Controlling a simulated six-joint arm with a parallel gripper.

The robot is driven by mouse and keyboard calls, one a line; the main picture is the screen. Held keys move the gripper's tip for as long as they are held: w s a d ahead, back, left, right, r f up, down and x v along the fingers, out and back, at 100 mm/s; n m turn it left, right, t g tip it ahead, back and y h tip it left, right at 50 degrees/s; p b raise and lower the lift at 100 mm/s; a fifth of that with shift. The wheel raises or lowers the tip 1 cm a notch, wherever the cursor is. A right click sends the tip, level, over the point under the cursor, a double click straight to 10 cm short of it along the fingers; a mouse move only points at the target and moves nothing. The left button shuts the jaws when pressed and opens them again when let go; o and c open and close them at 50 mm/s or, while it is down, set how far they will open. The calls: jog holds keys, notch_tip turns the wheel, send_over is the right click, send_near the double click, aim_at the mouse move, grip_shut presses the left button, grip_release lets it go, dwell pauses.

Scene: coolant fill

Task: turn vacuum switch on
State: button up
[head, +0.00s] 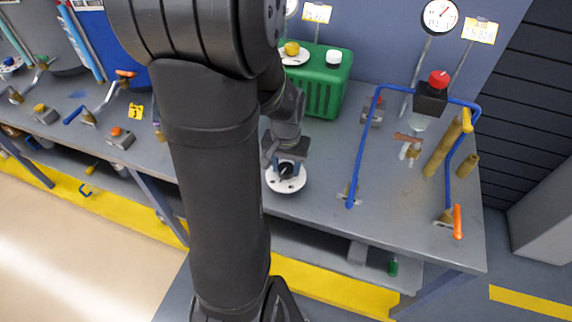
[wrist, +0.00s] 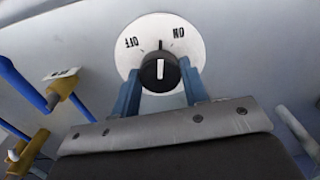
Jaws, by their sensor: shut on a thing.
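The vacuum switch is a round white plate (wrist: 146,28) with a black knob (wrist: 160,72) at its middle. In the wrist view, OFF is printed on the left of the plate and ON on the right, both upside down. The knob's white line runs about upright in the picture, between the two words. My gripper (wrist: 160,80) has its blue fingers on either side of the knob and is shut on it. In the head view, my gripper (head: 287,163) is over the white plate (head: 286,186) near the bench's front edge, and partly hides the knob.
A green jerrycan (head: 325,85) with a white cap stands behind. To the right are blue pipework (head: 361,150), a black box with a red knob (head: 438,80) and a gauge (head: 439,16). Valves with levers (head: 88,116) stand on the left. My arm hides part of the bench.

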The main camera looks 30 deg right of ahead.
aim_at(286, 168)
jog(key=m, duration=0.5)
jog(key=shift+m, duration=0.4)
dwell(0.3)
jog(key=o, duration=1)
jog(key=shift+r, duration=0.15)
notch_tip(286, 168, up, 17)
jog(key=shift+r, duration=0.15)
notch_tip(286, 168, down, 18)
jog(key=shift+r, duration=0.2)
dwell(0.5)
